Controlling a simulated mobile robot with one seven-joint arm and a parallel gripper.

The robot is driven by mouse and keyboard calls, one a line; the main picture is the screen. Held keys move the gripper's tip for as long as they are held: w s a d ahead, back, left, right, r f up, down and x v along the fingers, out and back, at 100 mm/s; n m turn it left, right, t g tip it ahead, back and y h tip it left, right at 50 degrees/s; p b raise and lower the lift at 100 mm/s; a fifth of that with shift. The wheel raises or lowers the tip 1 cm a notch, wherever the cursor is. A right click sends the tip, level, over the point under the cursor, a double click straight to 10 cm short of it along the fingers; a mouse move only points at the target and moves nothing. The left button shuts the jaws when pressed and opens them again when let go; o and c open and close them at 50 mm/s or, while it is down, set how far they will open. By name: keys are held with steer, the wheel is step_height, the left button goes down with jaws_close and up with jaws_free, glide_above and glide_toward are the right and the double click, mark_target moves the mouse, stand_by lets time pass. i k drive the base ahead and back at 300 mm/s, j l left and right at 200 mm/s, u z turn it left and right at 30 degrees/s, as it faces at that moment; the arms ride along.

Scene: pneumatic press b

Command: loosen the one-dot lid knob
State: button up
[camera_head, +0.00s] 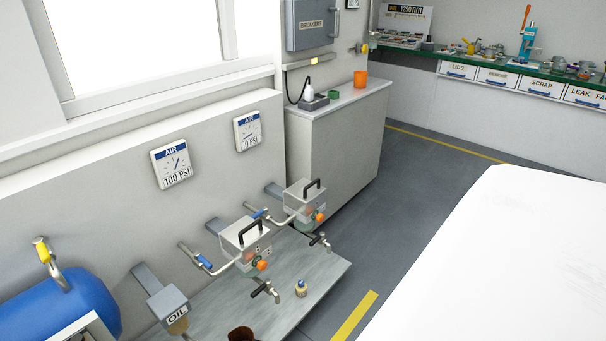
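Two small metal units with grey lids and black handles stand along the left wall above a grey bench. The nearer unit (245,240) has an orange knob (262,265) low on its front and small dark marks on its face. The farther unit (302,195) has a similar orange knob (319,217). The dot marks are too small to read surely, so I cannot tell which knob is the one-dot one. Both lids look closed. My gripper is not in view.
Black-handled taps (265,290) and blue-handled valves (203,262) stick out near the units. A small yellow-and-grey item (301,288) stands on the grey bench (325,275). Gauges read 100 PSI (171,164) and 0 PSI (248,131). A large white shape fills the lower right. Floor shows between.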

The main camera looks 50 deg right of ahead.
mark_target(319, 217)
steer(key=k+l+z, duration=0.1)
steer(key=l, duration=0.35)
steer(key=k+l, duration=0.2)
steer(key=l, duration=0.2)
steer(key=k+l+z, duration=0.15)
steer(key=l, duration=0.3)
steer(key=k+l, duration=0.15)
steer(key=l, duration=0.3)
steer(key=k+l+z, duration=0.15)
steer(key=l, duration=0.8)
steer(key=k+z, duration=0.05)
